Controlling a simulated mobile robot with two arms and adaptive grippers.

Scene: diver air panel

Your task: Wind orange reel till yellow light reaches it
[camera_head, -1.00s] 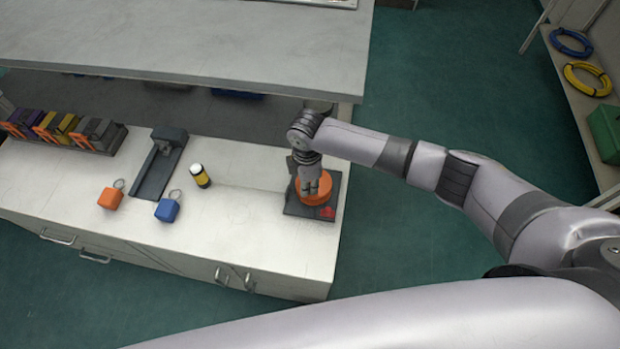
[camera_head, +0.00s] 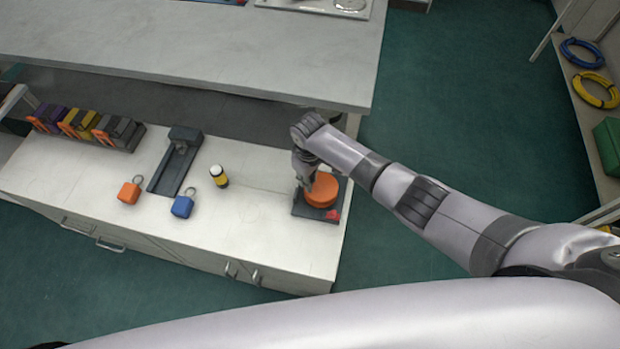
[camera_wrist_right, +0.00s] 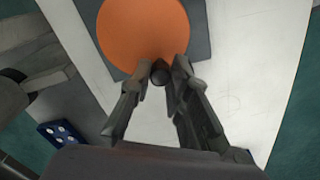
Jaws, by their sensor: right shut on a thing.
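The orange reel (camera_head: 322,189) sits on a dark base plate (camera_head: 301,210) at the right end of the counter. In the right wrist view the orange disc (camera_wrist_right: 143,33) fills the top centre. My right gripper (camera_head: 305,180) is at the reel's left side, shut on a small dark knob (camera_wrist_right: 160,73) at the disc's edge. The yellow light (camera_head: 219,176), a small upright cylinder with a white top and black bands, stands on the counter left of the reel, apart from it. A thin line runs between them. My left gripper is not in view.
An orange padlock (camera_head: 129,191) and a blue padlock (camera_head: 182,206) lie left of the light, near a dark rail fixture (camera_head: 170,172). A rack of coloured blocks (camera_head: 128,145) is at far left. A grey shelf (camera_head: 200,45) overhangs the counter's back. Counter between light and reel is clear.

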